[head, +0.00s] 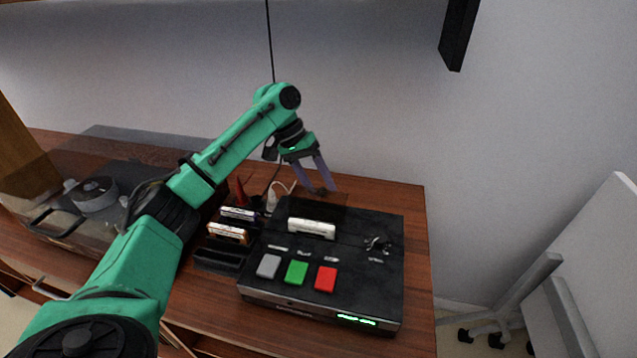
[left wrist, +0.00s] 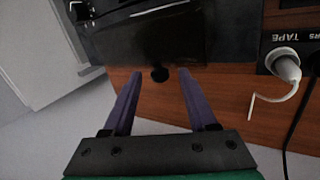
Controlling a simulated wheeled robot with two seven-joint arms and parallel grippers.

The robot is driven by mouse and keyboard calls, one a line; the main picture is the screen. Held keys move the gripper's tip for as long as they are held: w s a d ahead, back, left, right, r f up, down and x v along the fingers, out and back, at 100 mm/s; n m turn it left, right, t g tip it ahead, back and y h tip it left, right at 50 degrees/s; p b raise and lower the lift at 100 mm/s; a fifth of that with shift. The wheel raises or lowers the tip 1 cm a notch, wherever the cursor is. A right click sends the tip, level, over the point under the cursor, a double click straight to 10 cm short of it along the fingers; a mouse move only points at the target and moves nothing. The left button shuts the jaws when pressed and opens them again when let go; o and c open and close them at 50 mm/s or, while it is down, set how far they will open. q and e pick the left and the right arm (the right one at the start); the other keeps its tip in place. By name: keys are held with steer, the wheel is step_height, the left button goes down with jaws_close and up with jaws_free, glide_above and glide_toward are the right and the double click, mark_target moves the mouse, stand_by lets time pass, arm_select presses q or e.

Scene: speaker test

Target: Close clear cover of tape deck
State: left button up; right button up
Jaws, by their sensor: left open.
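The black tape deck (head: 375,275) sits on the wooden cabinet, with grey, green and red buttons at its front. A pale cassette (head: 311,228) sits in its well. The clear cover (head: 322,208) looks like a dark see-through panel standing raised behind the cassette; its exact angle is hard to tell. My left gripper (head: 321,191) is open and empty at the cover's back side, fingers pointing down. In the left wrist view the gripper (left wrist: 159,74) has its two purple fingers apart, with the dark cover (left wrist: 170,38) just beyond the tips. Contact is unclear. My right gripper is not in view.
A black rack with cassettes (head: 228,234) stands left of the deck. A white plug and cable (left wrist: 285,66) are beside it. A turntable under a clear lid (head: 95,192) is at the left. The cabinet top (head: 416,225) is bare right of the deck; a wall rises behind.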

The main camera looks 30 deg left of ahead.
arm_select(q)
jaws_close()
stand_by(1.3)
